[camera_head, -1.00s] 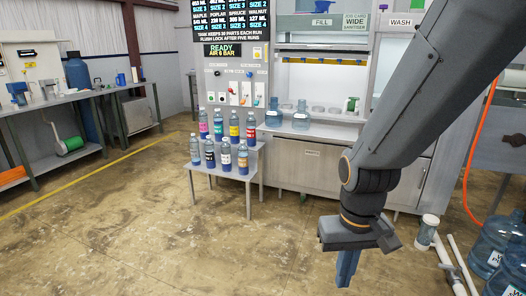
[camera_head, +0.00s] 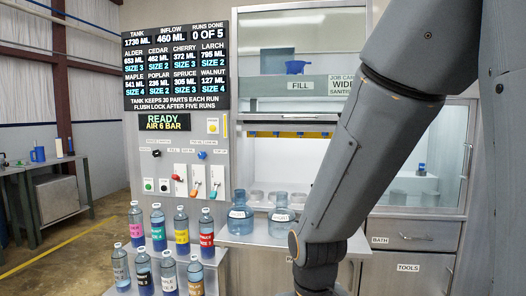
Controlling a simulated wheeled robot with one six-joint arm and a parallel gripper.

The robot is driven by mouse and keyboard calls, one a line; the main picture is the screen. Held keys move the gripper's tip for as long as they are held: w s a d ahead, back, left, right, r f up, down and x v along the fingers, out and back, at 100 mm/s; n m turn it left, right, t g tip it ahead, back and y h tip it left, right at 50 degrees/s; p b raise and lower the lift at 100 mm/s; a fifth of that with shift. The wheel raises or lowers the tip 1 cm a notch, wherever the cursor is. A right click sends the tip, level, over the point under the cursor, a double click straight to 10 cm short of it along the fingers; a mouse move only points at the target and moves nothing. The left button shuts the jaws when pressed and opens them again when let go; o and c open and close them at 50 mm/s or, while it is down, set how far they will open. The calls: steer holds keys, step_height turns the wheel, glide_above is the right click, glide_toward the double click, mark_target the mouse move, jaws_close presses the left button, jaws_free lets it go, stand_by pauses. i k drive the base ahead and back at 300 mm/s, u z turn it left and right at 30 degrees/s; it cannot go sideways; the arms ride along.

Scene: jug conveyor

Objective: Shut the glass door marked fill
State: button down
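The glass door (camera_head: 265,55) marked FILL is in the upper middle of the head view, in a light metal frame. Its grey lower bar carries the FILL label (camera_head: 297,85). The bar is well above the counter, and an open gap shows beneath it. A small blue object (camera_head: 295,67) shows just above the bar; I cannot tell whether it is on the door or behind it. My arm crosses in front of the right side of the opening. My gripper is below the bottom edge of the picture.
Two blue jugs (camera_head: 240,216) (camera_head: 281,216) stand on the counter (camera_head: 250,238) below the opening. A control panel (camera_head: 185,165) with levers and a display board (camera_head: 177,58) are left. Several labelled bottles (camera_head: 181,232) stand on a stepped stand. Drawers (camera_head: 406,234) are at right.

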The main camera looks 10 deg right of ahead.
mark_target(368, 4)
steer(key=i, duration=1.5)
steer(key=u, duration=0.25)
